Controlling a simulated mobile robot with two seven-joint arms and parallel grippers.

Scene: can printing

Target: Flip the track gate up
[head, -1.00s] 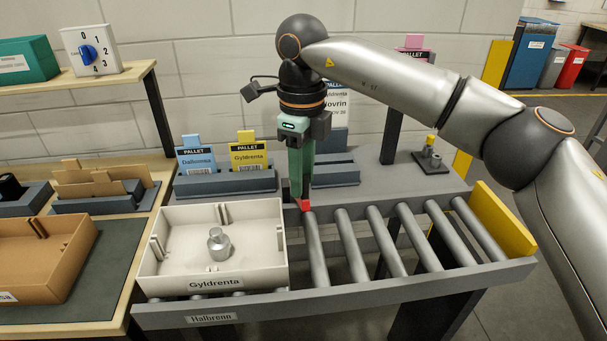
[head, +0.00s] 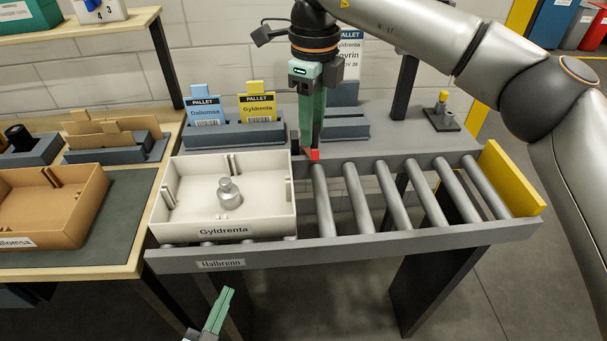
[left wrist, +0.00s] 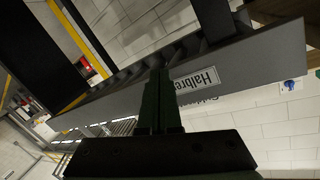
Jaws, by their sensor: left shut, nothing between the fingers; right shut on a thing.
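A small red piece (head: 312,155), which looks like part of the track gate, is at the rear rail just right of the tray. My right gripper (head: 313,148) points down from above and is shut on it. The fingers hide most of it, so I cannot tell how far the gate is turned. My left gripper (head: 226,292) is shut and empty, below and in front of the track's front rail. Its closed fingers (left wrist: 158,85) also show in the left wrist view, near the rail's label plate.
The roller track (head: 340,246) ends at a yellow stop (head: 510,180). A cream tray (head: 225,232) labelled Gyldrenta holds a metal weight (head: 229,195) on the track's left part. The rollers right of the tray are empty. Pallet cards (head: 257,108) stand behind the tray.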

